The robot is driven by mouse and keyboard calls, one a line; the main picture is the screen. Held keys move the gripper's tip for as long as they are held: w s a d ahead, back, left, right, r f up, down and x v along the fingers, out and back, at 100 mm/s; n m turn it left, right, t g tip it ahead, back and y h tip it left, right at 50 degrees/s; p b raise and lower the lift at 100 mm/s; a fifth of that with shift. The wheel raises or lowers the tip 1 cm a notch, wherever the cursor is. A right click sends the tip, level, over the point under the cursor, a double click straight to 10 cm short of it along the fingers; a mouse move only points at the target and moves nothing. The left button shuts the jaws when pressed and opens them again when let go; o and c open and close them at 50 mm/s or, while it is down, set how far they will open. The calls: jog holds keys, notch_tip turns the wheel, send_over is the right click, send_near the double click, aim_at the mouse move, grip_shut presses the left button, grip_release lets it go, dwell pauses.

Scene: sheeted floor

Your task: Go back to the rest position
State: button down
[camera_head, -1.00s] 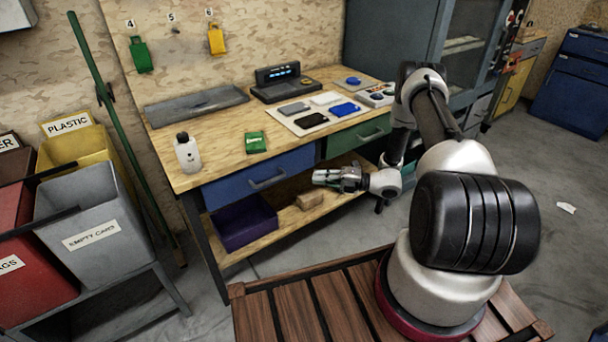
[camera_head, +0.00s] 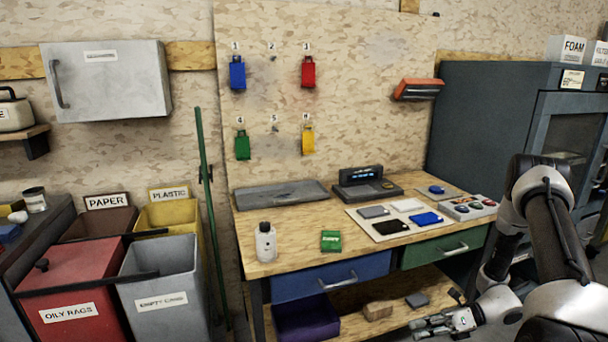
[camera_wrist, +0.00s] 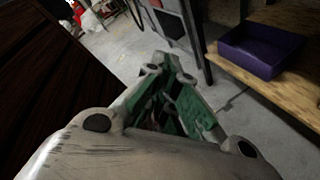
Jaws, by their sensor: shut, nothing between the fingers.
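My gripper (camera_head: 440,325) is at the lower right of the head view, in front of the workbench and near its lower shelf. It is shut and empty. In the wrist view my gripper (camera_wrist: 165,75) points over the grey floor, its fingers together. My arm reaches down to it from the right edge of the head view.
The workbench (camera_head: 290,257) carries a white bottle (camera_head: 265,242), a green packet (camera_head: 331,241) and several coloured pads. Bins, one a red bin (camera_head: 75,280), stand at left. A purple box (camera_wrist: 260,50) is on the lower shelf. Grey floor (camera_wrist: 130,45) is open.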

jog(key=s+d+r+n+g+h, duration=0.1)
jog(key=s+d+r+n+h, duration=0.2)
jog(key=r+n, duration=0.45)
jog(key=s+d+r+n+g+h, duration=0.1)
jog(key=s+r+n+h, duration=0.4)
jog(key=r, duration=0.4)
jog(key=s+d+r+n+g+h, duration=0.2)
jog(key=s+d+r+n, duration=0.1)
jog(key=r+n, duration=0.55)
jog(key=s+a+r+n+t+h, duration=0.1)
jog(key=s+r+n+t+h, duration=0.1)
jog(key=r, duration=0.7)
jog(key=s+a+r+n+t+h, duration=0.1)
jog(key=s+r+n+t+h, duration=0.1)
jog(key=s+r+t, duration=0.3)
jog(key=shift+a+r+n+t, duration=0.3)
jog(key=shift+r+n+t, duration=0.45)
jog(key=shift+r, duration=1.15)
jog(key=shift+s, duration=0.1)
